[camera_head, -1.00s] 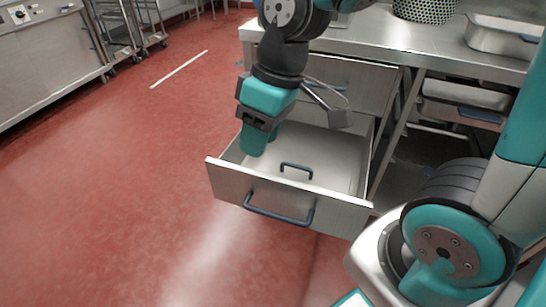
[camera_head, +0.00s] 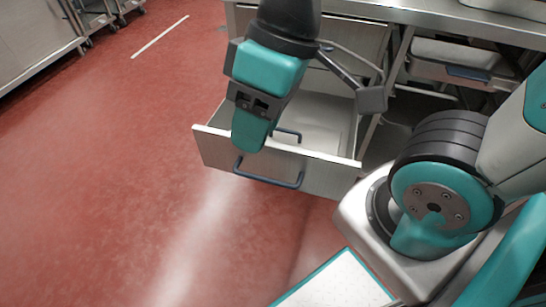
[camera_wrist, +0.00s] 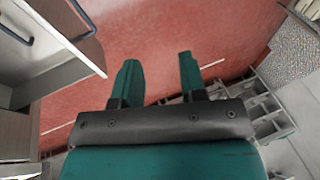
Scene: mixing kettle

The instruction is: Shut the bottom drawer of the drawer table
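The bottom drawer (camera_head: 213,148) of the drawer table (camera_head: 440,13) is pulled out, with a pale metal front and a blue bar handle (camera_head: 270,180). It also shows at the upper left of the wrist view (camera_wrist: 75,62). Inside it is a smaller dark handle-shaped piece (camera_head: 288,131). My gripper (camera_head: 250,135) points down near the drawer's front panel and covers part of its top edge in the head view. In the wrist view its two teal fingers (camera_wrist: 160,80) stand apart with nothing between them, over red floor and clear of the drawer.
The upper drawer (camera_head: 345,40) above appears shut. To the right is an under-counter rack with a metal tray (camera_head: 465,55). Red floor (camera_head: 110,170) is clear to the left and in front of the drawer. Steel units stand at the far left.

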